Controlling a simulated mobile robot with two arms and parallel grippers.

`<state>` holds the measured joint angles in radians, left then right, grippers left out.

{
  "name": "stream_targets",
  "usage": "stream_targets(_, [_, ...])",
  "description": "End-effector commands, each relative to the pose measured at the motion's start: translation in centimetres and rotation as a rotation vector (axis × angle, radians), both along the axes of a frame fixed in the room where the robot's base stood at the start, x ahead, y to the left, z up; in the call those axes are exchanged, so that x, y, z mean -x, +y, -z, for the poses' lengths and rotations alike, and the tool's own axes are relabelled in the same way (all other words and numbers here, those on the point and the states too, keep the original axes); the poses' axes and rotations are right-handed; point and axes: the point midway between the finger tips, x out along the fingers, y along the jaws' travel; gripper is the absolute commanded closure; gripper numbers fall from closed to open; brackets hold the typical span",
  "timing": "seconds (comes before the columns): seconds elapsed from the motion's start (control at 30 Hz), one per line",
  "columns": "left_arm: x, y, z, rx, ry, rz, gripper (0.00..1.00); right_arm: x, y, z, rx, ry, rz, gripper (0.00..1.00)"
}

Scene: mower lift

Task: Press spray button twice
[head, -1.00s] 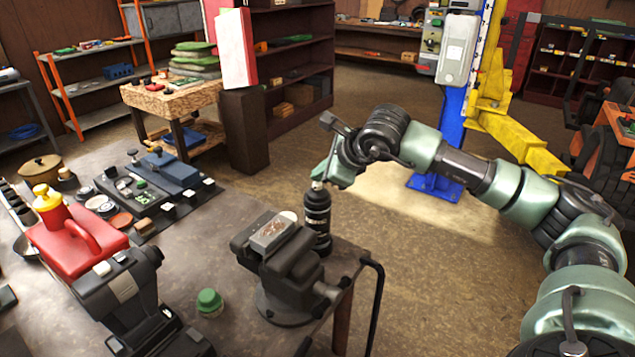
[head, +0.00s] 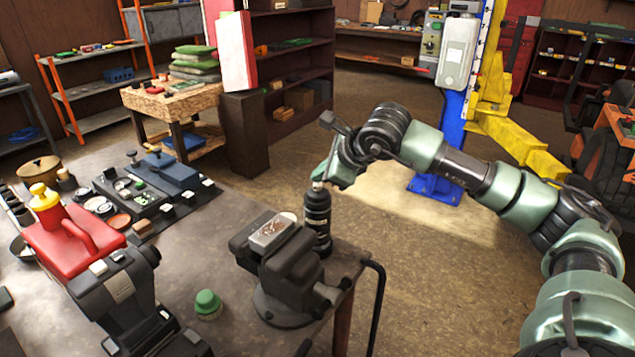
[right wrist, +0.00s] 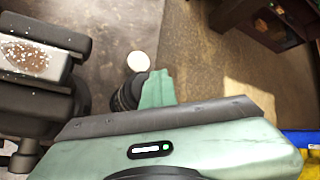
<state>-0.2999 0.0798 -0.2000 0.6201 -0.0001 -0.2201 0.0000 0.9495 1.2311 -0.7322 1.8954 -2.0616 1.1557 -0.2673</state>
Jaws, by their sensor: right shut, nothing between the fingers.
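A black spray can (head: 317,218) stands upright on the workbench, just behind the vise, and its green cap lies beside the vise. My right gripper (head: 320,178) is shut and empty, pointing down with its fingertips at the top of the can. In the right wrist view the fingers (right wrist: 158,88) cover part of the dark can (right wrist: 128,92). The spray button is hidden beneath the fingertips, so I cannot tell whether it is pressed down. My left gripper is not in view.
The grey vise (head: 285,265) stands close in front of the can. A green cap (head: 208,305) sits on the bench (head: 205,235). A red fuel can (head: 75,240) stands at the left. The floor beyond the bench is open.

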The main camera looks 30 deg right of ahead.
Motion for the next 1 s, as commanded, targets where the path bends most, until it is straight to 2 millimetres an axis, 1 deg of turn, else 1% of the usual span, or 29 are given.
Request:
stream_targets(0.13, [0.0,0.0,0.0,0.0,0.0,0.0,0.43,0.0,0.0,0.0,0.001,0.002,0.001,1.0])
stream_targets(0.27, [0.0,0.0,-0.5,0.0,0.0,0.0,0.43,0.0,0.0,-0.6,0.0,0.0,0.0,1.0])
stream_targets(0.8, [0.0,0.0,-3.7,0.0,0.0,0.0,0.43,-0.1,0.0,-6.0,0.0,-0.004,-0.001,1.0])
stream_targets(1.0, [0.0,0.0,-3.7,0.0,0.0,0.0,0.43,0.0,0.0,-6.1,0.001,-0.003,-0.001,1.0])
